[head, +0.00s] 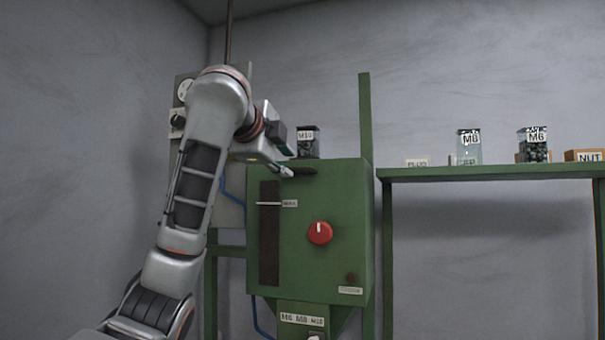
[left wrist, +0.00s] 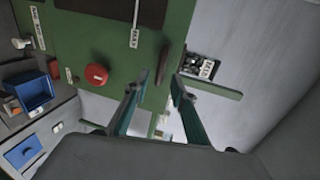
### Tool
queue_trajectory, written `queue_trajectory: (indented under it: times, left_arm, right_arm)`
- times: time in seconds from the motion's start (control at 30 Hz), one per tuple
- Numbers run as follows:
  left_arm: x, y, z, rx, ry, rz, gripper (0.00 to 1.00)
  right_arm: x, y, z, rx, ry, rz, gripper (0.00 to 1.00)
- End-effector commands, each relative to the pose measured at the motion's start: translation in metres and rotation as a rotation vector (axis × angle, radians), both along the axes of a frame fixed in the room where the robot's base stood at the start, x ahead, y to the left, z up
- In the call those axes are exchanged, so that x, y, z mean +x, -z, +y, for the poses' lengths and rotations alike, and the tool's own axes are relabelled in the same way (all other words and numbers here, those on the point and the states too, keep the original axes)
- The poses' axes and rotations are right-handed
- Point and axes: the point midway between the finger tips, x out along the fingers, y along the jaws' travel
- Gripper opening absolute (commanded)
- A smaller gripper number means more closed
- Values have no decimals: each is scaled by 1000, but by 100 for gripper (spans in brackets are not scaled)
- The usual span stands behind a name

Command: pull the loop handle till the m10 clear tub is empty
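The M10 clear tub (head: 307,142) stands upright on top of the green machine (head: 340,210), with dark pieces inside. It also shows tipped by the camera angle in the left wrist view (left wrist: 200,68). My right gripper is not in view.
The machine front has a red knob (head: 320,232) and a dark vertical slot (head: 269,250). A green shelf (head: 480,172) at the right bears M8 (head: 468,148) and M6 (head: 534,146) tubs and a NUT box (head: 584,155). A blue bin (left wrist: 33,90) shows in the left wrist view.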

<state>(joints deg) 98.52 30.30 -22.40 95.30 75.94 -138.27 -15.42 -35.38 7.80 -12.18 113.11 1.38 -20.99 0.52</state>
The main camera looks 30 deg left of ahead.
Motion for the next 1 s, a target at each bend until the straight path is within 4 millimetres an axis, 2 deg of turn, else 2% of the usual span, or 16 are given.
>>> queue_trajectory:
  times: [0.17, 0.3, 0.6, 0.97, 1.0]
  left_arm:
    - [11, 1, 4, 0, -2, 3, 25]
    - [31, 5, 9, -1, -2, 4, 25]
    - [67, 14, 17, 1, -1, 2, 25]
    - [73, 16, 18, 1, 0, -1, 25]
    - [73, 16, 18, 1, 0, -1, 20]
  right_arm:
    - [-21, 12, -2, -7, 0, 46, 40]
    - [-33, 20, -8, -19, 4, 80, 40]
    - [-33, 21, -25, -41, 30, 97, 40]
    - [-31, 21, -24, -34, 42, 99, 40]
    - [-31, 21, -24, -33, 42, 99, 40]
